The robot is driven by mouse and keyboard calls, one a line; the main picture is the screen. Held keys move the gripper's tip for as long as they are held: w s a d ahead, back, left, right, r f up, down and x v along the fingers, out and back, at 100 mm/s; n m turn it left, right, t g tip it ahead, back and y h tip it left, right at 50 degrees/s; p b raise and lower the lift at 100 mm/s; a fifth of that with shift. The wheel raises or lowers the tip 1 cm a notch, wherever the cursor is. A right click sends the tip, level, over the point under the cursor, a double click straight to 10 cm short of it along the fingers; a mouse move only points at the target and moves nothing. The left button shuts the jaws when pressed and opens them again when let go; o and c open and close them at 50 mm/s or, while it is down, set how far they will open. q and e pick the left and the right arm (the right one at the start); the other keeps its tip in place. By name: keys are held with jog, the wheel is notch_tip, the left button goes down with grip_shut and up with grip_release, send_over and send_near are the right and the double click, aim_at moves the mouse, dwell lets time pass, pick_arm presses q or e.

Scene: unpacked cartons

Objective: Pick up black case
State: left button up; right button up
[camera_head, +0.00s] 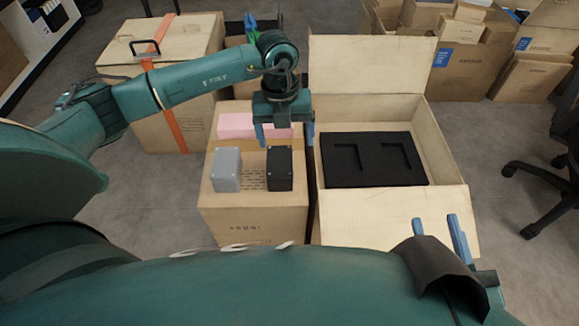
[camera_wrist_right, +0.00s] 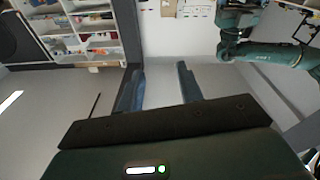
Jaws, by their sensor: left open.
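The black case (camera_head: 279,168) stands upright on top of a closed brown carton (camera_head: 252,222), just right of a grey case (camera_head: 227,168). My left gripper (camera_head: 286,136) points down above and slightly behind the black case, with its blue fingers apart and nothing between them. I cannot tell whether it touches the case. My right gripper (camera_head: 441,236) is low at the right front, its blue fingers spread and empty. In the right wrist view its two fingers (camera_wrist_right: 158,88) also stand apart with nothing between them.
A pink block (camera_head: 238,126) lies behind the cases. To the right, an open wooden box (camera_head: 447,160) holds a black foam insert (camera_head: 374,158) with two recesses. A strapped crate (camera_head: 185,60) stands behind left. Cartons (camera_head: 460,70) fill the back right; a chair (camera_head: 555,150) stands at right.

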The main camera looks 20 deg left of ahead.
aim_at(279, 160)
pick_arm(q)
jog(key=shift+w+a+f+y+b, duration=0.15)
jog(key=shift+w+a+f+y, duration=0.15)
jog(key=shift+a, duration=0.25)
jog(key=shift+w+a+f+y+b, duration=0.2)
jog(key=shift+w+a+f, duration=0.15)
jog(key=shift+a, duration=0.2)
notch_tip(279, 160, down, 6)
jog(key=shift+s+r+b, duration=0.1)
jog(key=shift+r+b, duration=0.05)
jog(key=shift+b, duration=0.75)
jog(key=shift+f, duration=0.4)
jog(key=f+b, duration=0.2)
jog(key=f, duration=0.2)
jog(key=shift+s+f, duration=0.15)
jog(key=shift+s, duration=0.05)
jog(key=shift+f+b, duration=0.4)
jog(key=shift+r, duration=0.1)
jog(key=c, duration=1.1)
pick_arm(e)
jog(key=shift+w+a+f+m+t+y, duration=0.1)
jog(key=shift+w+a+m+t+y, duration=0.15)
jog(key=shift+a+m+t+y, duration=0.2)
